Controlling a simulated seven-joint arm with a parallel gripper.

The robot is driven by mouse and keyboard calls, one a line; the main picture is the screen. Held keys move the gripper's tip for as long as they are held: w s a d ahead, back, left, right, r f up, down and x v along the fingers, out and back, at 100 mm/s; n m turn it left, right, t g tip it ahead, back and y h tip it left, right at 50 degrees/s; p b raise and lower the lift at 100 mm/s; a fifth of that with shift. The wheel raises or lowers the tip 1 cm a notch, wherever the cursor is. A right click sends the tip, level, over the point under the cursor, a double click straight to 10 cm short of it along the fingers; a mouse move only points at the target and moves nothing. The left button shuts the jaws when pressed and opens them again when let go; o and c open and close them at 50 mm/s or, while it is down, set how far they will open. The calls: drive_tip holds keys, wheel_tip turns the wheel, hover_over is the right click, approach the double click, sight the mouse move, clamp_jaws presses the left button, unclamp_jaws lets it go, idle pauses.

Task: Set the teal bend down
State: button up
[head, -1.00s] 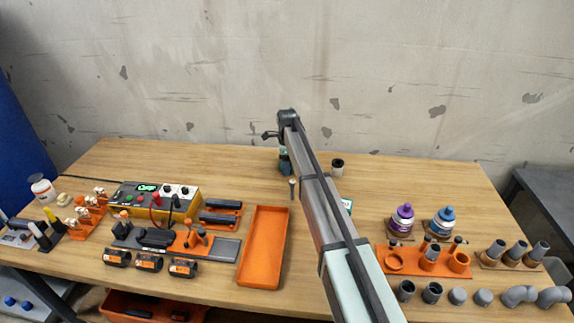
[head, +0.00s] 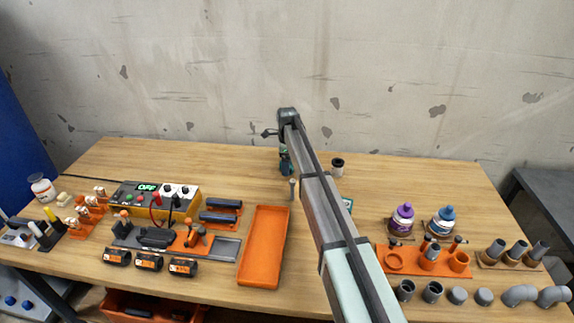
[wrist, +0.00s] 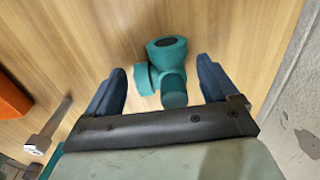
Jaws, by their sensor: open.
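The teal bend (wrist: 167,48) shows in the wrist view, with a round dark opening at its upper end and stubby round parts below. It appears to rest on the wooden table (wrist: 237,25). My gripper (wrist: 160,66) is open, with one dark blue finger on each side of the bend and clear gaps between. In the head view my arm reaches to the back middle of the table and largely hides the bend; only small teal patches (head: 284,166) show below the wrist, and I cannot tell what they belong to.
A dark-topped cup (head: 337,166) is to the right. An orange tray (head: 263,247) lies in front. Grey pipe parts (head: 520,295) and bottles (head: 403,219) are at right.

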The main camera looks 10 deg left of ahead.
wheel_tip(320, 180, up, 12)
drive_tip(key=shift+f, duration=0.2)
